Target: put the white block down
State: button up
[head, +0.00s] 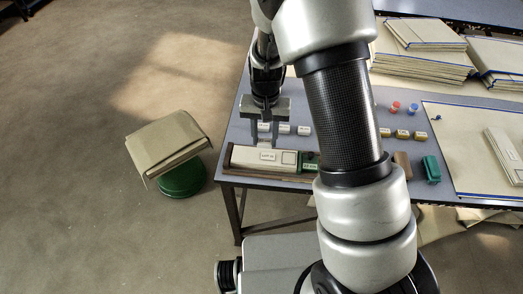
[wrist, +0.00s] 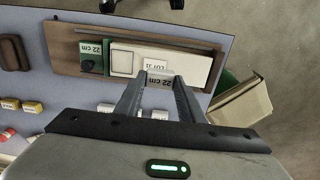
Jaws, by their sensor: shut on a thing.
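In the head view my gripper (head: 265,142) points down over the near left part of the table, just behind a long brown wooden holder (head: 230,176). The holder carries a long cream piece (head: 245,158) with a printed label, and a green piece (head: 311,158) marked 22 cm. In the wrist view the held block overlaps the cream piece's near edge; whether they touch, I cannot tell.
White blocks (head: 304,130) stand in a row behind the holder, with yellowish blocks (head: 402,134) to their right. A green stapler-like object (head: 431,169) and a large cream board (head: 460,125) lie right.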

jog(key=shift+f+b, duration=0.35)
jog(key=shift+f, duration=2.3)
jog(key=o, duration=1)
notch_tip(320, 180, up, 12)
jog(key=shift+p, duration=0.85)
notch_tip(320, 180, up, 7)
send_over(264, 156)
jog(key=s+d, duration=0.2)
jog(key=s+d+r+n+t+y, duration=0.1)
jog(key=s+d+r+t, duration=0.3)
jog(key=s+r, duration=0.75)
jog(key=shift+n+t+h, duration=0.5)
jog(key=shift+n+t, duration=0.1)
jog(key=shift+t, duration=0.2)
jog(key=s+d+r, duration=0.1)
jog(key=s, duration=0.1)
jog(key=s+d+r, duration=0.1)
jog(key=s+r, duration=0.1)
jog(key=s, duration=0.1)
jog(key=s+d+r, duration=0.1)
jog(key=s, duration=0.1)
jog(key=shift+s+r, duration=0.15)
jog(key=shift+r, duration=0.2)
